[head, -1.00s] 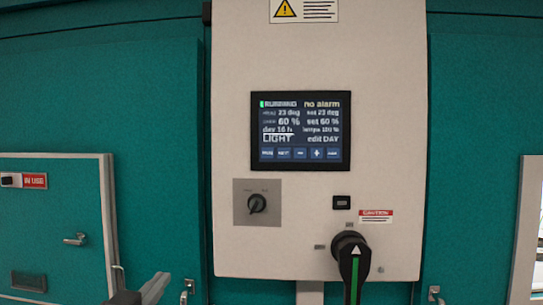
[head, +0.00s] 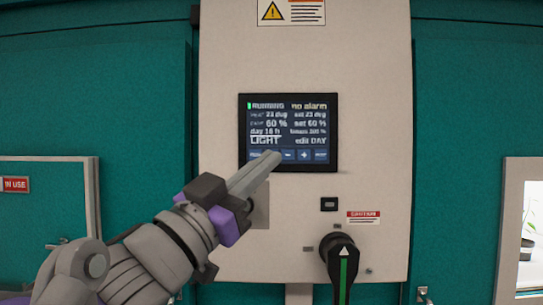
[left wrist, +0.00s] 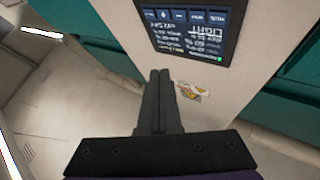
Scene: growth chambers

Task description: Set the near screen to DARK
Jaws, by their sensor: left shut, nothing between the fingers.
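The near screen (head: 289,110) is a dark panel on the pale cabinet front. It reads RUNNING, no alarm, LIGHT and edit DAY. A row of small blue buttons (head: 304,155) runs along its lower edge. My left gripper (head: 272,157) is shut and empty, its fingertips over the lower left of the screen, covering part of the button row in the head view. I cannot tell whether the tips touch it. In the left wrist view the screen (left wrist: 190,42) appears upside down, beyond the shut fingers (left wrist: 160,74). My right gripper is not in view.
The pale cabinet (head: 370,120) also carries a black rotary handle with a green stripe (head: 343,262), a small black switch (head: 329,204) and a caution label (head: 363,217). A warning sign (head: 291,11) is above. Teal chamber walls (head: 455,120) flank it.

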